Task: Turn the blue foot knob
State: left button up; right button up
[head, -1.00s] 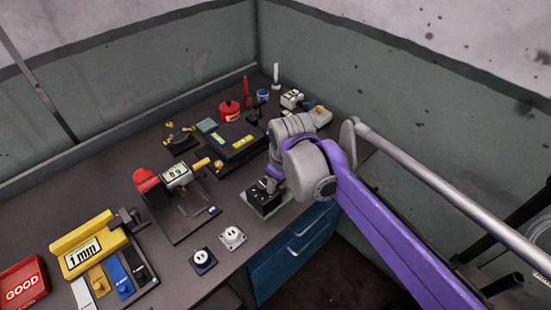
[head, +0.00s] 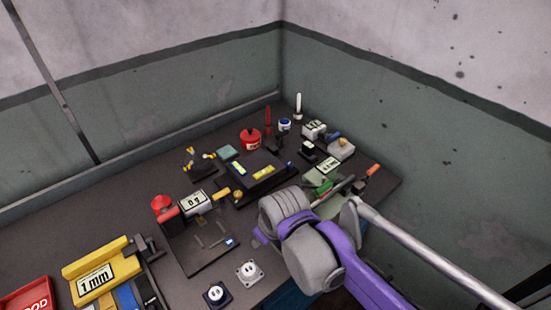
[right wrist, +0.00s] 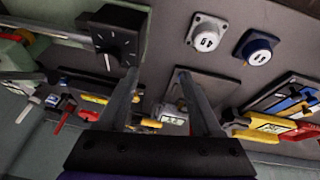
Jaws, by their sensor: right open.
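A dark blue square base with a round white top (head: 216,294), which I take as the blue foot knob, sits on the bench near its front edge in the head view. It also shows in the right wrist view (right wrist: 258,54), to the right of my gripper and apart from it. A similar knob with a pale grey base (head: 249,272) stands beside it, and in the right wrist view (right wrist: 206,37). My right gripper (right wrist: 158,72) is open and empty, its two fingers spread. In the head view its fingers are hidden by my arm. My left gripper is not in view.
A black box with a dial (right wrist: 117,36) is close to one right finger. A scale with a red part (head: 195,203), a yellow 1 mm gauge (head: 97,280) and a red tray (head: 25,298) are on the bench. Walls close the back and right.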

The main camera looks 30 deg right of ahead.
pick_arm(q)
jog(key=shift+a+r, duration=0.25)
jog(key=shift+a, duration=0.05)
pick_arm(e)
jog(key=w+d+r+n+g, duration=0.1)
jog(key=w+d+r+n, duration=0.25)
jog(key=w, duration=0.45)
pick_arm(q)
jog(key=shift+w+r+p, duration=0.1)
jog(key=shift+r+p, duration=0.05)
jog(key=shift+p, duration=0.15)
pick_arm(e)
jog(key=n+g, duration=0.3)
jog(key=n, duration=0.5)
send_over(289, 163)
jog(key=f, duration=0.2)
notch_tip(289, 163, down, 10)
jog(key=shift+r, duration=0.1)
grip_shut()
